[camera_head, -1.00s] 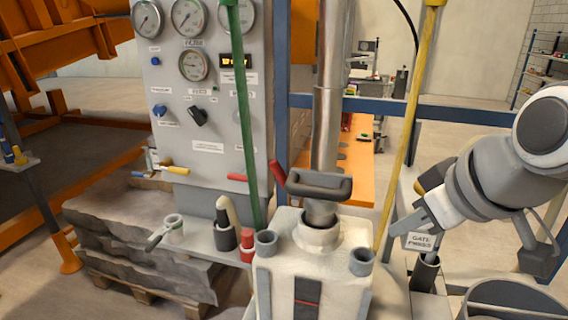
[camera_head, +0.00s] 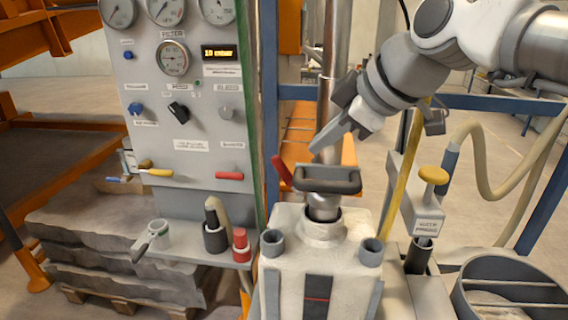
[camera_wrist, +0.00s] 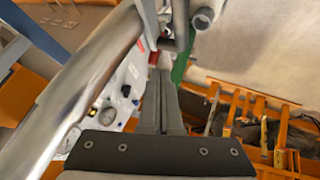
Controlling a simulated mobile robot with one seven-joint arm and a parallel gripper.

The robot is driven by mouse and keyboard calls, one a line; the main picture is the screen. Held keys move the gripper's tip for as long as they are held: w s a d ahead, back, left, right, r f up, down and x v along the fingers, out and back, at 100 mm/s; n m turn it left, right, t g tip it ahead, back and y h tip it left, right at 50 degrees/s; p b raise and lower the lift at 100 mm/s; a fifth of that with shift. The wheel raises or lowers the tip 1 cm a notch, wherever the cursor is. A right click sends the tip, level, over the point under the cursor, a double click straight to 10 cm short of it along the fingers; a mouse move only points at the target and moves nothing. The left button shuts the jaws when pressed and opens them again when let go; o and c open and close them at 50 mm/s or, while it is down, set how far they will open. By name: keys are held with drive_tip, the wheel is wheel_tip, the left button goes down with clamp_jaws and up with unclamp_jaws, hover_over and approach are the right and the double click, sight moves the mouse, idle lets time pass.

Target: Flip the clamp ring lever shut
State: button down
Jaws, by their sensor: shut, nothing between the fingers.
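The red lever (camera_head: 283,170) stands tilted up at the left of the steel pipe (camera_head: 327,98), just behind the left end of a dark grey handle bar (camera_head: 327,180). The clamp ring itself is not clearly seen; the handle bar hides that part of the pipe. My gripper (camera_head: 316,149) is shut and empty, above the handle bar and in front of the pipe, a short way up and right of the red lever, apart from it. The wrist view shows the closed fingers (camera_wrist: 162,90); a small red part (camera_wrist: 153,58) lies beyond their tips, and I cannot tell whether it is the lever.
A white vessel (camera_head: 315,255) with grey sockets stands below the handle bar. A gauge panel (camera_head: 190,110) is at left. A yellow post (camera_head: 398,190) and yellow-topped knob (camera_head: 433,174) are at right. The pipe also runs close beside the gripper in the wrist view (camera_wrist: 75,85).

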sight(282, 173)
drive_tip(key=x, duration=1)
drive_tip(key=shift+b, duration=0.35)
drive_tip(key=shift+a+h+p, duration=0.25)
drive_tip(key=shift+h+p, duration=0.05)
drive_tip(key=shift+p, duration=0.1)
